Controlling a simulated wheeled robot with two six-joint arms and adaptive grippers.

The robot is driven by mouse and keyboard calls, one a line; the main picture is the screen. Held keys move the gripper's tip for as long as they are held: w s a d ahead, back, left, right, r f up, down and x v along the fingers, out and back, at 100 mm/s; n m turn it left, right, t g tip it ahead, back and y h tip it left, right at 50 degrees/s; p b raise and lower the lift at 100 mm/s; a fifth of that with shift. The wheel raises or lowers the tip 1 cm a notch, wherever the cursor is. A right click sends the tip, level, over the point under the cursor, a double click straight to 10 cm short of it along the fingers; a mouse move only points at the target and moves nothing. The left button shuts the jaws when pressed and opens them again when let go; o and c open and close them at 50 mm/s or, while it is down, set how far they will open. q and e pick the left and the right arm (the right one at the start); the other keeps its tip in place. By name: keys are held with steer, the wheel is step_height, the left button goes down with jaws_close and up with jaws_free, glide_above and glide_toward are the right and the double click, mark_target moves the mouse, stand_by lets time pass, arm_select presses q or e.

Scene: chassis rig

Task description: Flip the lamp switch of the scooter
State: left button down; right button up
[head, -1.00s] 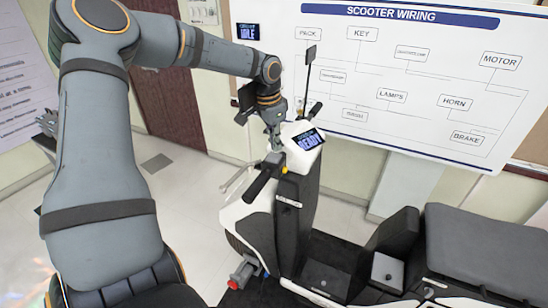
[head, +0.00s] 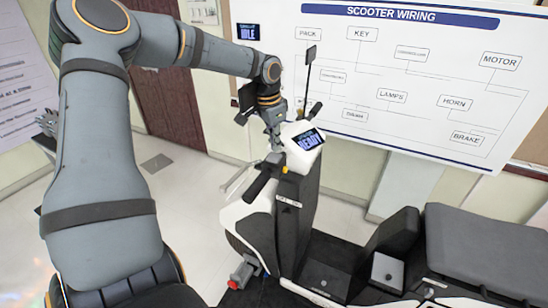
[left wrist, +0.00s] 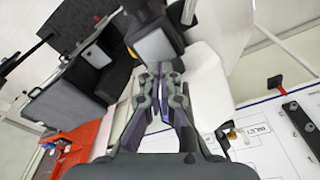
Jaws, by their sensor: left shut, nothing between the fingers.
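The scooter (head: 297,205) stands right of my left arm, with a black handlebar grip (head: 262,180) and a lit display reading READY (head: 308,140). A small yellow part (head: 285,169) shows by the grip; I cannot tell whether it is the lamp switch. My left gripper (head: 276,146) points down just above the handlebar, left of the display. In the left wrist view its fingers (left wrist: 159,69) are together and empty, over dark and white scooter parts. I cannot tell whether the fingertips touch the handlebar.
A mirror on a thin stalk (head: 310,56) rises behind the display. A scooter wiring board (head: 420,60) stands behind. The scooter's seat (head: 490,245) is at right. Clear floor (head: 190,190) lies left of the scooter. A red object (left wrist: 75,148) shows in the left wrist view.

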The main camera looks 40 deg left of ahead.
mark_target(275, 155)
arm_select(q)
steer(key=shift+f, duration=1)
stand_by(0.3)
steer(key=shift+s+d+r, duration=0.1)
step_height(275, 155, up, 2)
steer(key=shift+r+p, duration=0.15)
steer(key=shift+p, duration=0.25)
steer(key=shift+r, duration=2.3)
